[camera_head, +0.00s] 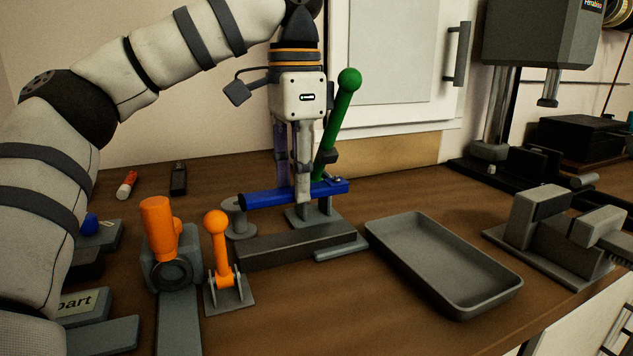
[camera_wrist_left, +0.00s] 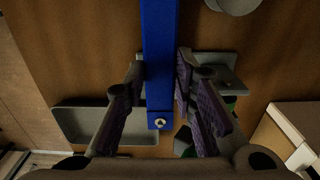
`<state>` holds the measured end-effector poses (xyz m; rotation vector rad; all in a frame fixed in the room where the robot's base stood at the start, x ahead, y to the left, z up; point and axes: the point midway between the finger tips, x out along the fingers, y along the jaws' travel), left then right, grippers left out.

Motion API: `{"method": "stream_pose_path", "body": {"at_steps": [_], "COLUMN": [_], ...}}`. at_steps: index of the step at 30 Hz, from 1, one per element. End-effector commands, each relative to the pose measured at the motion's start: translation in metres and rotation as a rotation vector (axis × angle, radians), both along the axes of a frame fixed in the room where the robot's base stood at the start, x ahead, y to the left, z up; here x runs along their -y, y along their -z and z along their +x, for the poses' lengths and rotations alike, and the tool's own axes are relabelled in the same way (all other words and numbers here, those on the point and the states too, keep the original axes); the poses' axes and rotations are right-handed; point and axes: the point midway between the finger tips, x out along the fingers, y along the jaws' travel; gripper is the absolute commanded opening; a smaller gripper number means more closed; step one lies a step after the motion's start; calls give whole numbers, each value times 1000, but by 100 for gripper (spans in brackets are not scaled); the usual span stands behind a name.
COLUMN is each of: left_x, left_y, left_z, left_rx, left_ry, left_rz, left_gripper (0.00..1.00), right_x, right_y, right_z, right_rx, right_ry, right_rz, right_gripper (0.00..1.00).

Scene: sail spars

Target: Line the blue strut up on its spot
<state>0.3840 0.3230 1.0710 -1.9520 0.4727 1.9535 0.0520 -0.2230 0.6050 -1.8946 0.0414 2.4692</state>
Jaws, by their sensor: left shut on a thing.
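The blue strut (camera_head: 265,198) is a straight bar held roughly level above the bench, one end toward the grey spool and the other near the green-handled clamp. My left gripper (camera_head: 301,192) points down and is shut on the strut. In the left wrist view the strut (camera_wrist_left: 160,40) runs from the top edge down between the fingers (camera_wrist_left: 160,75), with a small pale mark near its end. A long dark grey block (camera_head: 300,246) lies on the bench below and in front of the strut. I cannot tell which place is the strut's spot. My right gripper is out of view.
The green-handled clamp (camera_head: 342,110) stands close behind my left gripper. An orange toggle clamp (camera_head: 217,240) and a grey spool (camera_head: 238,218) stand to the left. An empty grey tray (camera_head: 440,262) lies right, with a vise (camera_head: 560,230) beyond it.

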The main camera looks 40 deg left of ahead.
Motion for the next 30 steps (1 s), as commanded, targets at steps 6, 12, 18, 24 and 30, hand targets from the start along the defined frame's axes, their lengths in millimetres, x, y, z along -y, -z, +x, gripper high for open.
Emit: {"method": "stream_pose_path", "body": {"at_steps": [6, 12, 18, 24, 30], "left_x": [0, 0, 0, 1, 1], "left_y": [0, 5, 26, 36, 34], "left_z": [0, -1, -1, 0, 0], "left_rx": [-1, 0, -2, -1, 0], "left_ry": [-1, 0, 0, 0, 0], "left_rz": [0, 1, 1, 0, 1], "left_gripper": [5, 5, 5, 5, 5], "right_x": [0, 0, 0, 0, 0], "right_y": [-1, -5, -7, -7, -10], "right_z": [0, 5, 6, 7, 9], "right_rx": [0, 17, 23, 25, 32], "right_ry": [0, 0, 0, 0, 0], "right_rz": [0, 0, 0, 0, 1], "right_gripper": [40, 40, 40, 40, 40]}}
